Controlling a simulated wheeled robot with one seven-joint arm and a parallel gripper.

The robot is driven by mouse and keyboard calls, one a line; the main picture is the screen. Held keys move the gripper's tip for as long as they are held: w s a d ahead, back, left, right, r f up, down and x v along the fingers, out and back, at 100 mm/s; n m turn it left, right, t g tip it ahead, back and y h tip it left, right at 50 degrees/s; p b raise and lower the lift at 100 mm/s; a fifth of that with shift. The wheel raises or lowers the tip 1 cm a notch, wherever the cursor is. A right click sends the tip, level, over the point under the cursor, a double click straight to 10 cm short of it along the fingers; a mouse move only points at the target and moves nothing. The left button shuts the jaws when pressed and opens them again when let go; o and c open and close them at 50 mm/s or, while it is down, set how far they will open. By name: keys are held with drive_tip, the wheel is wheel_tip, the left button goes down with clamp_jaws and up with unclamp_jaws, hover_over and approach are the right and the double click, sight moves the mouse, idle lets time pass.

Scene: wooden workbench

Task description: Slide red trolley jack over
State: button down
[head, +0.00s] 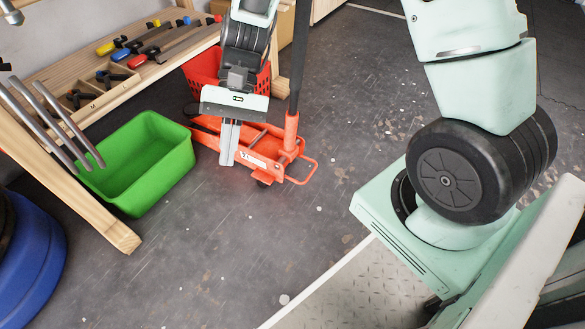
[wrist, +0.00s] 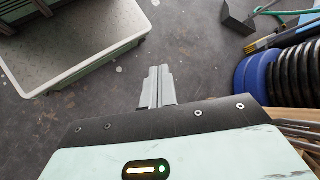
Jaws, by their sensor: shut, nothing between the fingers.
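The red trolley jack (head: 271,150) stands on the dark floor in the head view, with its tall black handle rising at its right end and a red loop sticking out to the right. My gripper (head: 227,162) is shut and empty, pointing down in front of the jack's left part and hiding some of it. I cannot tell whether the fingers touch the jack. In the wrist view the shut fingers (wrist: 158,70) show over bare floor, and the jack is not seen there.
A green bin (head: 140,165) stands left of the jack. A red crate (head: 203,70) is behind it, beside the wooden workbench (head: 120,85) with tools. Blue discs (head: 40,245) lie at lower left. Floor in front and to the right of the jack is clear.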

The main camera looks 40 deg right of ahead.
drive_tip(key=w+d+f+m+t+y+b, duration=0.2)
drive_tip(key=w+d+f+m+t+y, duration=0.3)
drive_tip(key=d+f+m, duration=0.4)
drive_tip(key=w+d+f+m+t+y+b, duration=0.1)
drive_tip(key=w+d+f+m+t+y, duration=0.35)
drive_tip(key=w+d+f, duration=0.5)
drive_tip(key=s+d+f+m+t+h+b, duration=0.1)
drive_tip(key=d+f+m+t, duration=0.25)
drive_tip(key=f, duration=0.25)
drive_tip(key=s+d+f+m+t+h, duration=0.1)
drive_tip(key=d+f+m+t+h, duration=0.2)
drive_tip(key=f, duration=0.4)
drive_tip(key=m+t+h+b, duration=0.2)
drive_tip(key=m+t+h, duration=0.45)
drive_tip(key=m, duration=0.25)
approach(285, 160)
drive_tip(key=b+x, duration=0.5)
drive_tip(key=b, duration=0.1)
drive_tip(key=shift+w+a+f, duration=0.1)
drive_tip(key=shift+w+a, duration=0.05)
drive_tip(key=shift+w, duration=0.05)
drive_tip(key=shift+w+a, duration=0.2)
drive_tip(key=shift+w, duration=0.4)
